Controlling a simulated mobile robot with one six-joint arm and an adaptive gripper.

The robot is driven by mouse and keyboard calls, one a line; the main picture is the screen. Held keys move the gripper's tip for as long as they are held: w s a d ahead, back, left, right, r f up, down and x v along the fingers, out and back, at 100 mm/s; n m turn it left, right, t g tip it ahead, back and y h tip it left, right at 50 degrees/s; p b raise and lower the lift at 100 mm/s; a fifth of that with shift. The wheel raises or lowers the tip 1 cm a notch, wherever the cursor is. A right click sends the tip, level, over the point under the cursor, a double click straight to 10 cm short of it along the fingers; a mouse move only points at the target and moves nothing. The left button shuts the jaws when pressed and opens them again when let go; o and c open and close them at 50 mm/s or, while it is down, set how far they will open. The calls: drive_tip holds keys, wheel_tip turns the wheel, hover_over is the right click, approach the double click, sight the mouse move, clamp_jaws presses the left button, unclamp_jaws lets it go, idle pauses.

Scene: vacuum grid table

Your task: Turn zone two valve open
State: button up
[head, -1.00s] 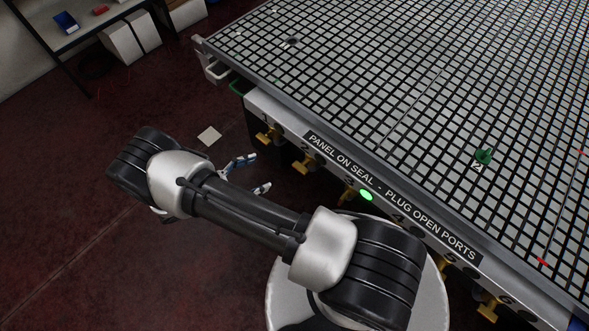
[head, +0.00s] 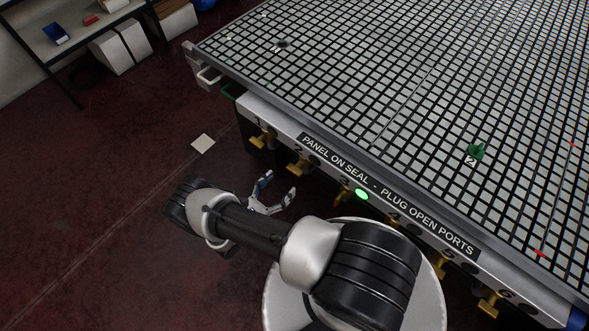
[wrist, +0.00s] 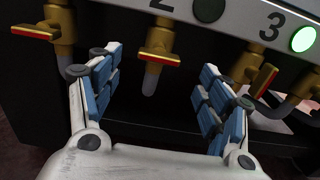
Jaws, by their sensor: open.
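The zone two valve (wrist: 159,58) is brass with a red-striped handle lying nearly level across its pipe. It hangs under the number 2 on the table's front panel and shows in the head view (head: 298,168). The indicator (wrist: 208,9) beside the 2 is dark. My gripper (wrist: 160,95) is open and empty, its blue-padded fingers spread to either side of the valve's lower pipe in the picture, apart from the handle. In the head view my gripper (head: 277,197) is beside the table's front, below valve two.
The zone three valve (wrist: 262,80), handle slanted, is close to my right finger; its lamp (wrist: 303,39) is lit green. The zone one valve (wrist: 36,32) is at left. A green plug marked 2 (head: 477,151) stands on the grid table (head: 380,80). Open floor lies left.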

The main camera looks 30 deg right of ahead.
sight(292, 172)
drive_tip(key=x, duration=0.8)
drive_tip(key=shift+w+d+b, duration=0.1)
drive_tip(key=shift+d+b, duration=0.1)
drive_tip(key=shift+b, duration=0.1)
drive_tip(key=shift+f, duration=0.1)
drive_tip(key=c, duration=1.1)
